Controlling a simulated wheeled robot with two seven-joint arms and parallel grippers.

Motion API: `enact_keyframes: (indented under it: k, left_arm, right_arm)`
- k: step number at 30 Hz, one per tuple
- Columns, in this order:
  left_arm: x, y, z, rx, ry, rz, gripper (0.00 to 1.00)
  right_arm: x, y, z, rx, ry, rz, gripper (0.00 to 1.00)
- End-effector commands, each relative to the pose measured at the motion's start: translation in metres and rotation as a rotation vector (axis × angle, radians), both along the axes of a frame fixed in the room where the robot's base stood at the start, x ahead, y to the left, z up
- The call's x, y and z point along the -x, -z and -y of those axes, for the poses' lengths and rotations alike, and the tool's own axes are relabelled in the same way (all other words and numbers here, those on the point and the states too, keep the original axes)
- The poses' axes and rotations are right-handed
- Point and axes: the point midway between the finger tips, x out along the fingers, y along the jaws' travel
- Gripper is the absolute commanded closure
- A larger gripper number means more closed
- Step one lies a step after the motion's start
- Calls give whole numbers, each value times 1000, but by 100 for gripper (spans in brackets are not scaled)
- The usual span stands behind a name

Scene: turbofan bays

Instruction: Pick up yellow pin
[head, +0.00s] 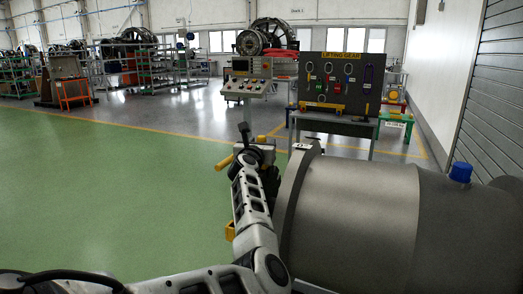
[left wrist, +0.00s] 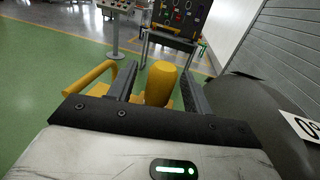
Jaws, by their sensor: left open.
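The yellow pin (left wrist: 160,83) shows in the left wrist view as a rounded, upright yellow post. It stands between the two dark fingers of my left gripper (left wrist: 157,77), which are apart, with gaps seen on both sides. Its lower end is hidden by the gripper body. In the head view a small yellow tip (head: 261,139) shows at the end of my left gripper (head: 263,151), beside the large grey cylinder (head: 352,215). My right gripper is in neither view.
A yellow bent handle (left wrist: 90,76) is just left of the left gripper. The grey cylinder is close on the right and carries a blue cap (head: 460,172). A tool board (head: 341,82) and a control console (head: 247,80) stand farther back. Green floor (head: 110,190) on the left is clear.

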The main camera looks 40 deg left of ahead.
Motion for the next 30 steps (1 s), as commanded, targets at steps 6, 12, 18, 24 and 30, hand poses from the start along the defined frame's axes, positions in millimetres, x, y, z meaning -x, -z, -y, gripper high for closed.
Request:
enact_keyframes:
  k: [6,12,18,24,30]
  left_arm:
    - [0,0,0,0,1,0,58]
    - [0,0,0,-1,1,0,100]
    - [0,-1,0,0,0,1,100]
    - [-1,-22,1,-1,0,8,100]
    - [0,-65,1,-1,1,8,100]
  right_arm:
    - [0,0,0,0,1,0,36]
    - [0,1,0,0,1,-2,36]
    - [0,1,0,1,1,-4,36]
    - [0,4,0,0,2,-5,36]
    - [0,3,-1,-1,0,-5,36]
